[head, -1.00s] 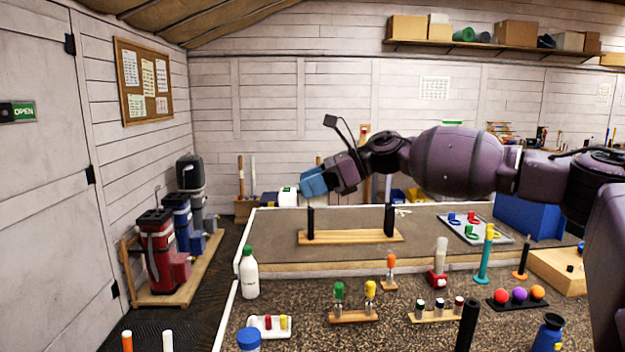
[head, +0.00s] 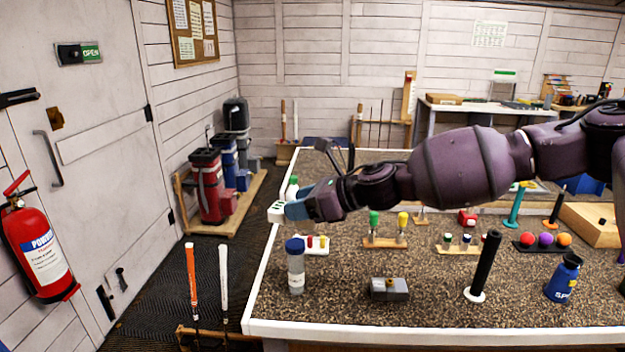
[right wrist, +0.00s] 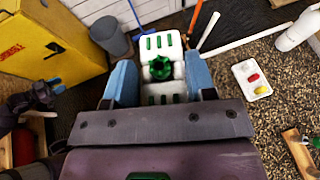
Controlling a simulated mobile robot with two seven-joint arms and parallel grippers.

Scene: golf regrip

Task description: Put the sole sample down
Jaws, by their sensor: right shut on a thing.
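The sole sample, a white block with green slots (head: 277,211), is held at the tip of my right gripper (head: 289,209), over the table's left edge in the head view. In the right wrist view the sample (right wrist: 160,45) sits between the two blue fingers of the gripper (right wrist: 162,82), with a green knob-like piece on it. My right gripper is shut on it, and the fingers hide parts of its sides. A dark arm part with a bit of blue shows at the left edge of the right wrist view; its jaw state is not clear.
A clear jar with a blue lid (head: 296,267), a small white tray (head: 318,251) and a grey metal block (head: 390,289) stand near on the table (head: 340,312). An orange club grip (head: 191,272) and a white one (head: 223,274) stand beside the table. A fire extinguisher (head: 40,245) hangs left.

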